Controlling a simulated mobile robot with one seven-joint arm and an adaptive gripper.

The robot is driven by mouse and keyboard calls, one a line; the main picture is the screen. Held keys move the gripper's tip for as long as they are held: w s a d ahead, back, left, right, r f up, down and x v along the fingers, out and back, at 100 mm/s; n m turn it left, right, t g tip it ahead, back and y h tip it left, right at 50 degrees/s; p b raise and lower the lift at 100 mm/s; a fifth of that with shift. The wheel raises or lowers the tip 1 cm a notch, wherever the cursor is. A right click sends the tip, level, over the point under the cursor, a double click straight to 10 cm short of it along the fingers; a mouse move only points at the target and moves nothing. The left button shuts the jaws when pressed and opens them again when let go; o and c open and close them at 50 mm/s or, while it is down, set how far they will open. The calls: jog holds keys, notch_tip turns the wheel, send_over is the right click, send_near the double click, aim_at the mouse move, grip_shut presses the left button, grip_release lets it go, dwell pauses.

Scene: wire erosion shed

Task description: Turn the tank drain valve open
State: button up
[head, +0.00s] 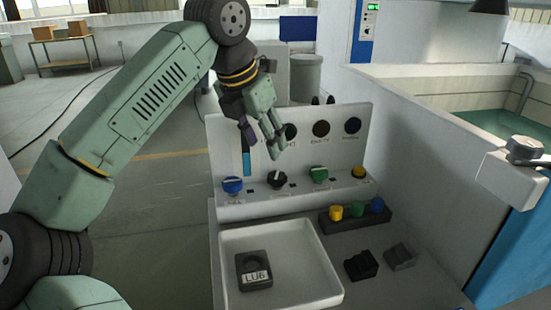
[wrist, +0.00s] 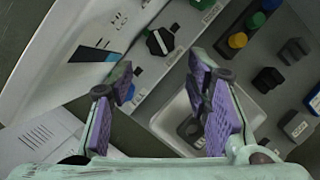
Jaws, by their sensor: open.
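A white panel (head: 230,135) carries a row of knobs along its lower ledge: a blue knob (head: 232,185), a black knob (head: 277,180) with a pale bar, a green knob (head: 318,175) and a yellow knob (head: 358,172). Their labels are too small to read, so I cannot tell which is the tank drain valve. My gripper (head: 266,138) is open and empty, in front of the panel above the black knob. In the wrist view the black knob (wrist: 160,42) shows beyond the spread purple-padded fingers (wrist: 160,78), apart from them.
A white tray (head: 325,290) holding a dark block marked LUB (head: 254,271) lies in front of the panel. A dark rack (head: 355,222) with yellow, green and blue caps and two black blocks (head: 360,265) sit to its right. A tank wall (head: 430,125) bounds the right side.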

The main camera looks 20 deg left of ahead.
aim_at(276, 176)
jog(key=p+x, duration=0.2)
jog(key=x, duration=0.8)
jog(key=shift+f, duration=0.2)
jog(key=shift+c, duration=0.2)
jog(key=c, duration=0.8)
jog(key=shift+c, duration=0.2)
